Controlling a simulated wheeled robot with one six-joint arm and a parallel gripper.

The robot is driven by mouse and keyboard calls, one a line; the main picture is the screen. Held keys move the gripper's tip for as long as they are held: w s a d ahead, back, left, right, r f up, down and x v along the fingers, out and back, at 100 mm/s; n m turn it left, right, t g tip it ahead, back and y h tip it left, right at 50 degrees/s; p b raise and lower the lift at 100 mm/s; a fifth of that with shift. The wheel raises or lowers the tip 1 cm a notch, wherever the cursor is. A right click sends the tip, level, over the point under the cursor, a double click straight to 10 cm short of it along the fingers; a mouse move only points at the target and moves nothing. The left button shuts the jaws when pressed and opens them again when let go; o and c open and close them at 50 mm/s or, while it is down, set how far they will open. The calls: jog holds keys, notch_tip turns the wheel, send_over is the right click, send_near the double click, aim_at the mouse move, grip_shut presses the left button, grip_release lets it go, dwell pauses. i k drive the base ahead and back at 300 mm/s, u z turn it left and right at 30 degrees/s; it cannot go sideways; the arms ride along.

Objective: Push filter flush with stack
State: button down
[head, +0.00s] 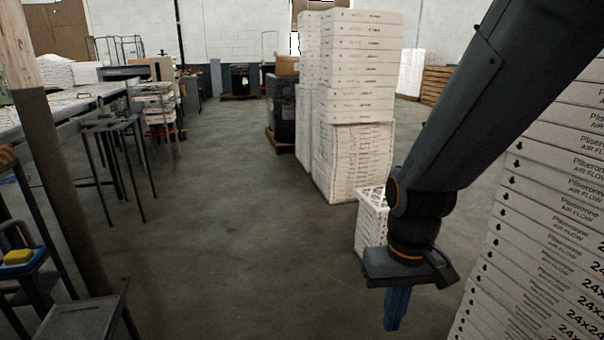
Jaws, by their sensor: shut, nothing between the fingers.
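A tall stack of white boxed filters (545,240) rises along the right edge, its boxes printed "Pliseronne AIR FLOW" and "24x2". My gripper (396,312) hangs just left of this stack, pointing down, with its blue fingers shut and empty. A gap of floor shows between the fingers and the stack's lower boxes, so they look apart. My arm hides part of the stack's upper left side. I cannot tell which filter, if any, sticks out of the stack.
More white boxes stand in a tall stack (355,110) behind my gripper, with a small white crate-like box (372,222) in front. A work table (62,108) and dark stand (115,130) are at left. The middle floor (220,210) is clear.

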aim_at(372, 198)
jog(key=i, duration=3.05)
jog(key=z, duration=0.85)
